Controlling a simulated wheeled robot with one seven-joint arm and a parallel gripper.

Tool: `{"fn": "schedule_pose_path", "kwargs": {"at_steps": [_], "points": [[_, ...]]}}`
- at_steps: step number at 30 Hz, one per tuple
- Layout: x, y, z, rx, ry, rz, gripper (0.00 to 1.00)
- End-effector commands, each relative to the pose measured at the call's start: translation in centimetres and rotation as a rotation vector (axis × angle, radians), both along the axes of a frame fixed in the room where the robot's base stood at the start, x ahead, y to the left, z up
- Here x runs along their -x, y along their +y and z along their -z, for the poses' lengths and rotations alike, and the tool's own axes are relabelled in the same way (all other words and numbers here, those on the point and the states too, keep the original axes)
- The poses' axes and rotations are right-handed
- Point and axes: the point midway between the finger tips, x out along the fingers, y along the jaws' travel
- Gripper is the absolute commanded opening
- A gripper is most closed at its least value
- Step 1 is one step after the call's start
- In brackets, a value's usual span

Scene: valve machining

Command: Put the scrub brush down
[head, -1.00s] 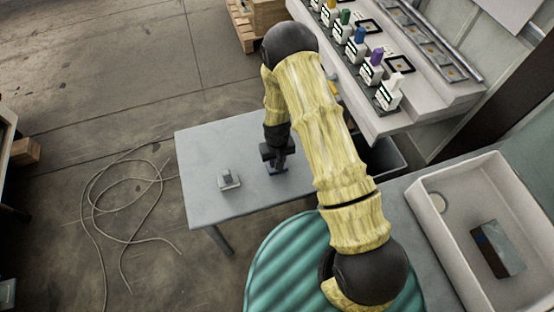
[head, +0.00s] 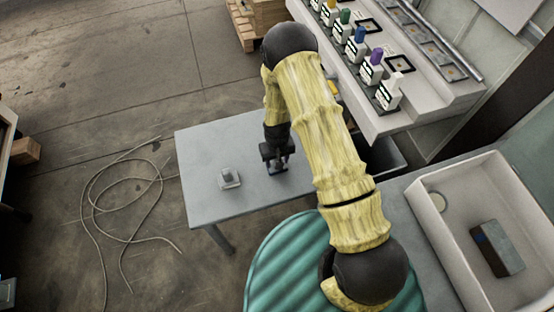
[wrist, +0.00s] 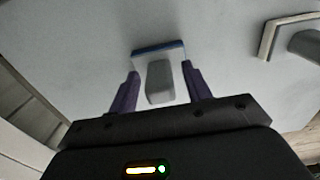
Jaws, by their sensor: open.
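The scrub brush (wrist: 160,82) has a grey block-like handle and a blue far edge. In the wrist view it is between the two purple fingers of my gripper (wrist: 160,68), with gaps on both sides. The fingers are open. In the head view my gripper (head: 277,162) points down over the grey table (head: 210,150), and the brush is mostly hidden beneath it. The brush appears to be on the tabletop; its contact with the table is hidden.
A small grey block on a square base (head: 229,178) stands on the table left of my gripper. A bench with several coloured-capped bottles (head: 372,68) is at upper right. A white bin (head: 443,245) holds a dark block (head: 497,248). A loose cable (head: 125,200) lies on the floor.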

Motion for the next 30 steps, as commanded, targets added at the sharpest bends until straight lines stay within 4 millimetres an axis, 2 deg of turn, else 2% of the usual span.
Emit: {"fn": "schedule_pose_path", "kwargs": {"at_steps": [5, 21, 25, 30], "points": [[-0.1, 0.0, -1.9, -0.001, -0.004, 0.000, 0.49], [-0.1, 0.0, -10.0, -0.001, -0.003, 0.000, 0.49], [-0.1, 0.0, -11.3, -0.001, -0.002, 0.000, 0.49], [0.0, 0.0, -11.8, 0.000, -0.001, 0.000, 0.49]]}}
